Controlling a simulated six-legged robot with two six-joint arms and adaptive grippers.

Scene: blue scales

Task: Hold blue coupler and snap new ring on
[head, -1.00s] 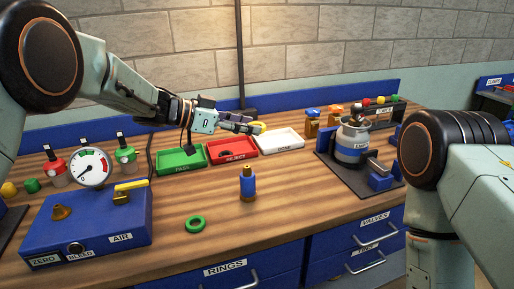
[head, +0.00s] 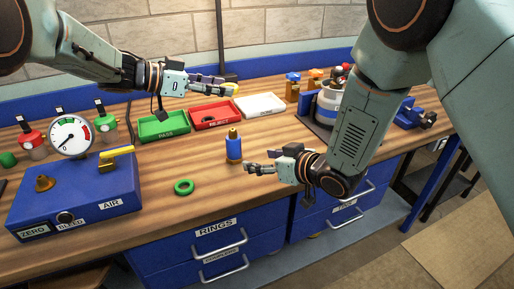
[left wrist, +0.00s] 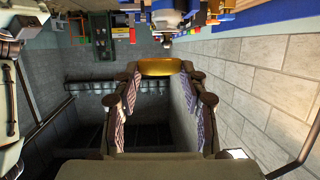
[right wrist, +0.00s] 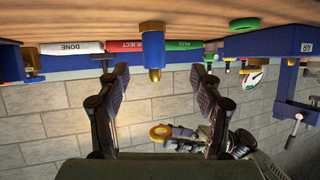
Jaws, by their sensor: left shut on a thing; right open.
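The blue coupler (head: 234,149), a blue cylinder with a brass top, stands upright on the wooden bench. It also shows in the right wrist view (right wrist: 154,48). A green ring (head: 184,187) lies flat on the bench to its left.
Green PASS (head: 164,136), red REJECT (head: 216,125) and white DONE (head: 283,109) trays stand behind the coupler; a dark ring lies in REJECT. A blue gauge box (head: 75,205) stands at left. A canister (head: 327,106) stands behind my right arm.

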